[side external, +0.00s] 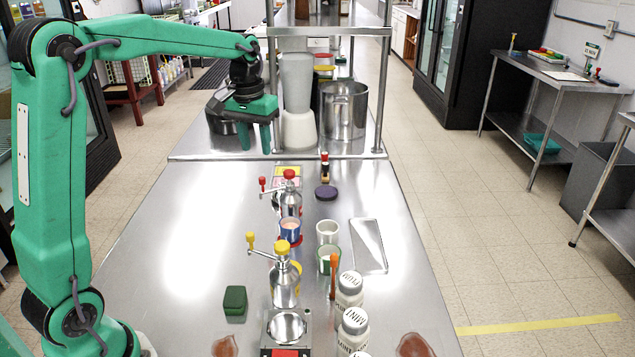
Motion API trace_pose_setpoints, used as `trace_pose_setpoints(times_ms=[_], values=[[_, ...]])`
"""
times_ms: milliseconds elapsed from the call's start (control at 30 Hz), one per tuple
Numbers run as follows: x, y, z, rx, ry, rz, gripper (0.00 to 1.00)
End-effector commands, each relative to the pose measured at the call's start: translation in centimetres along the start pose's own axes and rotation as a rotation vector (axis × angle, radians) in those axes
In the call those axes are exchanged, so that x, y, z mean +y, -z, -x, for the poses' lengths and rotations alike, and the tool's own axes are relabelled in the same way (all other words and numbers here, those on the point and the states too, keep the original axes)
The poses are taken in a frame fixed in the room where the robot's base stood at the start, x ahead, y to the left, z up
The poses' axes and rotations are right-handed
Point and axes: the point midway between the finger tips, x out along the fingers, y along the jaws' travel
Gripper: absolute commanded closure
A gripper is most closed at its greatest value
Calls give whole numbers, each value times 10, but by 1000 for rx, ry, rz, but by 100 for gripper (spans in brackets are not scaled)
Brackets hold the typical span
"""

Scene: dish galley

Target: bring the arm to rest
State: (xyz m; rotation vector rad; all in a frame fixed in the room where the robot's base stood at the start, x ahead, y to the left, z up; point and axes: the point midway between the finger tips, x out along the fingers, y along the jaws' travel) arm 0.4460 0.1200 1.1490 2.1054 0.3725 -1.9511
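My green arm reaches from the left over the steel table (185,255). My gripper (254,144) hangs above the far part of the table, pointing down, left of the grey blender (298,85). Its two fingers are apart, with a gap between them and nothing seen in it. It looks clear of the objects around it, though its exact height above the table cannot be told.
A dark pot (222,118) stands behind my gripper and a steel pot (344,108) to its right, under a shelf frame (380,75). Grinders (285,285), cups (328,232), white jars (352,325) and a dark green box (235,304) stand nearer. The table's left middle is clear.

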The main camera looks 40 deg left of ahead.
Motion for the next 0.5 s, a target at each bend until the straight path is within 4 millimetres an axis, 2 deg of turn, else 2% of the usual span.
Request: trace_pose_setpoints(times_ms=[200,500], values=[[16,-42,25,72,-11,-61,62],[29,-102,44,167,-30,-143,62]])
